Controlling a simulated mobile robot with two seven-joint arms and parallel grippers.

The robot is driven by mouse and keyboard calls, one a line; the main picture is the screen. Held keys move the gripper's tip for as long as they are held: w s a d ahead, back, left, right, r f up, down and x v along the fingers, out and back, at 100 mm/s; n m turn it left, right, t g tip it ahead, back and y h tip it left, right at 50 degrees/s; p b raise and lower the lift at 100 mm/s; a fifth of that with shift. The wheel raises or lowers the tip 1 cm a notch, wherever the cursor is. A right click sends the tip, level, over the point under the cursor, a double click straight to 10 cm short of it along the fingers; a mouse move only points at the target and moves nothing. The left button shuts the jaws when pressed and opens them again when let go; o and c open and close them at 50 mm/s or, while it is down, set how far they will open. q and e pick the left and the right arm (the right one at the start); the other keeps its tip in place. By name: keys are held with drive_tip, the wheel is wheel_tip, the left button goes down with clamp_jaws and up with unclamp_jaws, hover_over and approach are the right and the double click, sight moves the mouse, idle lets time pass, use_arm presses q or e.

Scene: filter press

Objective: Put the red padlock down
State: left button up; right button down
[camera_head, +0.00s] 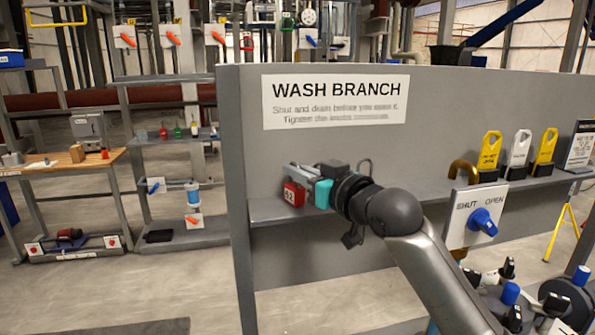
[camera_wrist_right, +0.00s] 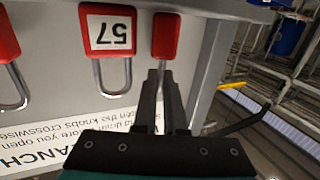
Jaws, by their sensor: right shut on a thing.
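My right gripper (camera_head: 305,172) is at the left end of a grey shelf (camera_head: 268,210), below the WASH BRANCH sign. A red padlock (camera_head: 294,193) with a white number label shows just below its fingers. In the right wrist view, which is upside down, the fingers (camera_wrist_right: 160,75) are shut on a red padlock (camera_wrist_right: 166,33) seen edge-on. I cannot tell whether the held padlock touches the shelf. My left gripper is out of view.
The grey panel (camera_head: 310,145) rises behind the shelf. A wooden workbench (camera_head: 60,165) stands at far left.

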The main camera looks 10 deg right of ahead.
drive_tip(key=shift+f, duration=0.1)
drive_tip(key=c, duration=1.3)
unclamp_jaws()
drive_tip(key=shift+o, duration=0.2)
drive_tip(key=shift+s, duration=0.1)
drive_tip(key=b+v, duration=0.1)
drive_tip(key=v, duration=1)
drive_tip(key=shift+s+d+b, duration=0.25)
drive_tip(key=shift+s+b, duration=0.1)
drive_tip(key=shift+b, duration=0.05)
